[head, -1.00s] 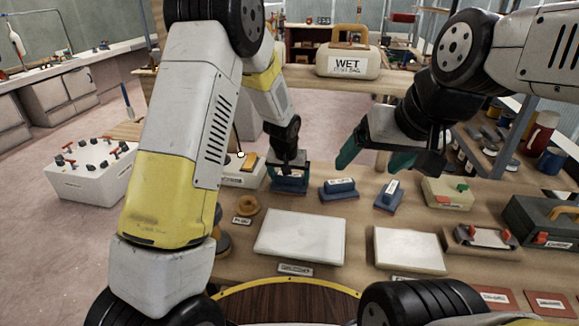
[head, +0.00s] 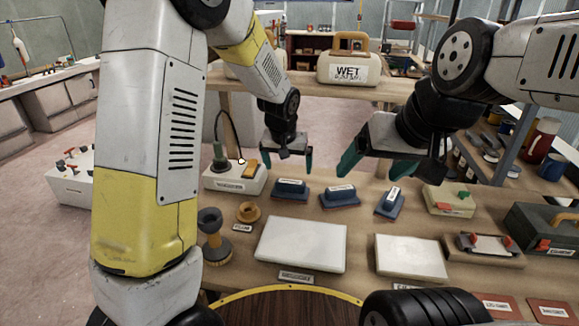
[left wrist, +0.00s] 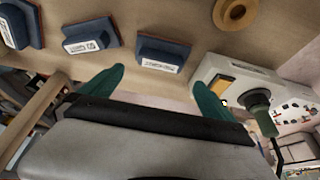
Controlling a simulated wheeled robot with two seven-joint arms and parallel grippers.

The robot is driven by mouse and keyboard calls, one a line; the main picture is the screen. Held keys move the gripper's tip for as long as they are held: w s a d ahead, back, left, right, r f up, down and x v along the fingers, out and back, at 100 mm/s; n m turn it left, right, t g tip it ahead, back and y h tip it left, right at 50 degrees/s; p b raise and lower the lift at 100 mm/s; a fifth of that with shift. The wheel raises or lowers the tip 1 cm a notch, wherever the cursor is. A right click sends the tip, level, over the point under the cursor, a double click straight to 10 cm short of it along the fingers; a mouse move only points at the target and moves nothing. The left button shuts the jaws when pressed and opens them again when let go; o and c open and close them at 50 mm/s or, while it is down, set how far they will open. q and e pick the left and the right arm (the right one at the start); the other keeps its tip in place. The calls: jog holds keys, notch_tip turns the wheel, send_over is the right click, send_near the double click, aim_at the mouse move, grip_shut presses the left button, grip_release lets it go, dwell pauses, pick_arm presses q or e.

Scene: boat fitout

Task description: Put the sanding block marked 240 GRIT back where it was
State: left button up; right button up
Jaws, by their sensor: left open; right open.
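Three blue sanding blocks with white labels sit in a row on the wooden bench: a left block (head: 290,190), a middle block (head: 339,195) and a right block (head: 390,202), which is turned at an angle. Their labels are too small to read, so I cannot tell which is 240 GRIT. My left gripper (head: 289,160) is open and empty, above and just behind the left block. In the left wrist view the left block (left wrist: 163,55) lies beyond the open fingers, apart from them. My right gripper (head: 380,168) is open and empty above the bench, behind the middle and right blocks.
A pale unit (head: 230,180) with a green-handled tool stands left of the blocks. A cream box (head: 449,200) stands to the right. The WET bag (head: 347,68) is on the shelf behind.

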pick_arm(q)
jog(key=s+a+r+n+h, duration=0.1)
jog(key=s+a+r, duration=0.8)
jog(key=s+r, duration=0.35)
jog(key=s+a+r, duration=0.2)
jog(key=s, duration=0.5)
jog(key=s+a+r+t, duration=0.1)
jog(key=s+a+r, duration=0.1)
jog(key=s, duration=0.6)
jog(key=shift+a+n+t, duration=0.25)
jog(key=shift+n+t, duration=0.05)
